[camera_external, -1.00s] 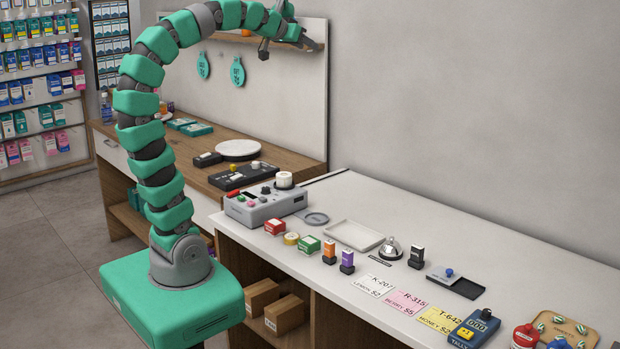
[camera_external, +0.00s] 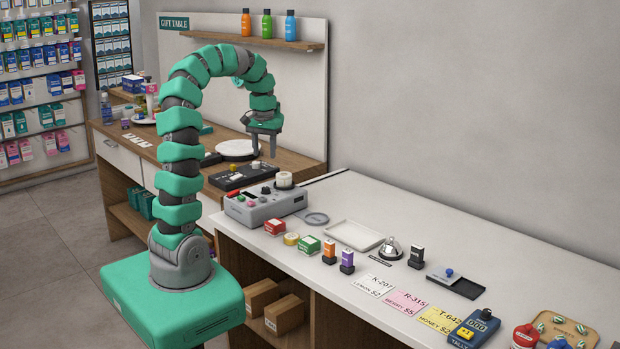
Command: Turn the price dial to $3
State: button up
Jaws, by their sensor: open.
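A grey machine (camera_external: 268,207) with a white roll (camera_external: 284,180) on top stands at the left end of the white counter. It has a red part and small dark knobs (camera_external: 266,190) on its top. One of these may be the price dial; its markings and setting are too small to read. My gripper (camera_external: 264,150) is open and empty, pointing down.
A black device (camera_external: 238,177) and a round white plate (camera_external: 237,150) are on the wooden counter behind. Small red and green boxes, a tray (camera_external: 354,235) and a bell (camera_external: 391,248) stand right of the machine. Bottles (camera_external: 268,25) stand on the wall shelf.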

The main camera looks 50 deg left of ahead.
aim_at(266, 190)
notch_tip(266, 190, down, 12)
jog(key=shift+f, duration=0.25)
dwell(0.3)
jog(key=c, duration=1)
